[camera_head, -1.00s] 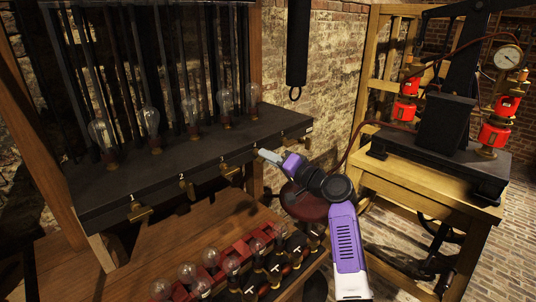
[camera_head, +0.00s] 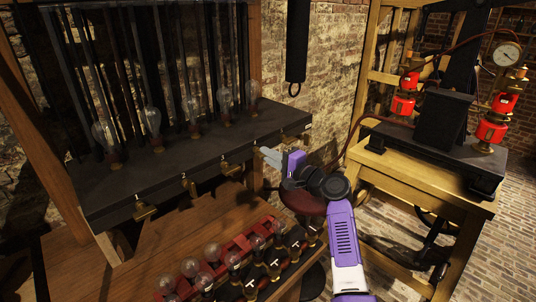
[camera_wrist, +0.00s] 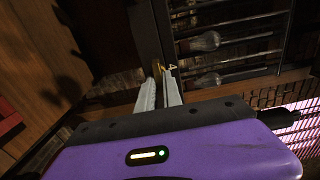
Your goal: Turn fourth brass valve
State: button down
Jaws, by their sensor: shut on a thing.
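Several brass valves line the front edge of a dark shelf (camera_head: 195,165). The first valve (camera_head: 145,209), second valve (camera_head: 190,186) and third valve (camera_head: 230,168) show clearly in the head view. My gripper (camera_head: 264,152) is at the right end of this row, at the fourth brass valve, which its fingers mostly hide there. In the wrist view, my gripper (camera_wrist: 163,72) has its two pale fingertips shut on the fourth brass valve (camera_wrist: 159,68). Only a bit of brass shows at the tips, so the valve's angle cannot be told.
Glass bulbs (camera_head: 153,120) stand on the shelf behind the valves. Below it, a red rack (camera_head: 235,245) holds more bulbs on the wooden bench (camera_head: 170,232). To the right, a wooden stand (camera_head: 420,178) carries a black device with red parts and a gauge (camera_head: 507,56).

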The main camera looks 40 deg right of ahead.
jog(key=shift+d, duration=0.15)
jog(key=c, duration=1.5)
grip_release()
jog(key=s+b, duration=0.1)
jog(key=s, duration=0.7)
jog(key=shift+w+d, duration=0.1)
jog(key=shift+d, duration=0.05)
